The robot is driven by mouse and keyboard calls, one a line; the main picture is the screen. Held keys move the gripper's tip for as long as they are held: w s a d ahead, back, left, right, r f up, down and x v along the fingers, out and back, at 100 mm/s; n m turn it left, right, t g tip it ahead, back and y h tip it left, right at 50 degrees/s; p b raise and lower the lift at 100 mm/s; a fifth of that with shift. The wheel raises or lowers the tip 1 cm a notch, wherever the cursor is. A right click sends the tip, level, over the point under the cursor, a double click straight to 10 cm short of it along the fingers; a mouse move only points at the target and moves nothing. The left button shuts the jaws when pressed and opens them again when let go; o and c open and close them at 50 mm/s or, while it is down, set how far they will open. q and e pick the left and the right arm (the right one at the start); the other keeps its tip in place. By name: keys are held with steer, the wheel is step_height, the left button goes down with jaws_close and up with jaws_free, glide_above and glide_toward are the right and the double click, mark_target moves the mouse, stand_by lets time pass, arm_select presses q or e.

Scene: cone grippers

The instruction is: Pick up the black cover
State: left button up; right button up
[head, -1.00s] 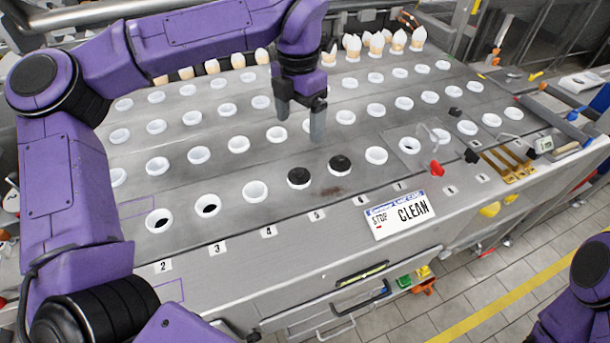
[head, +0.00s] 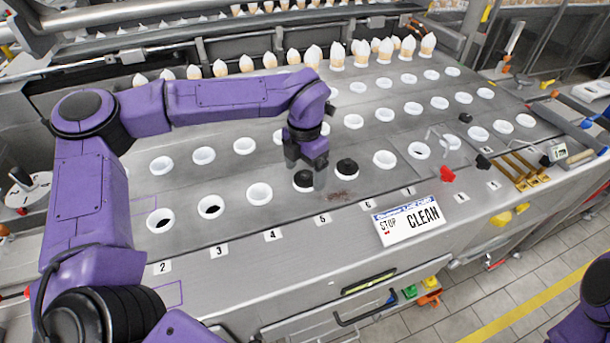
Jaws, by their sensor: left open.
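Two black covers sit in the front row of round white-rimmed holes. One black cover (head: 303,181) is above label 5, and the other black cover (head: 347,168) is just to its right. My left gripper (head: 307,172) is open, pointing down, right over the left black cover. Its fingers hide part of that cover's far side and right edge. One finger is behind the cover and one is at its right, between the two covers. I cannot tell whether the fingers touch it. My right gripper is out of view.
A small red object (head: 447,174) and a clear plate lie to the right. White-tipped cones (head: 337,54) line the back.

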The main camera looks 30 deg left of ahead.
arm_select(q)
steer(key=c, duration=1.1)
steer(key=shift+c, duration=0.2)
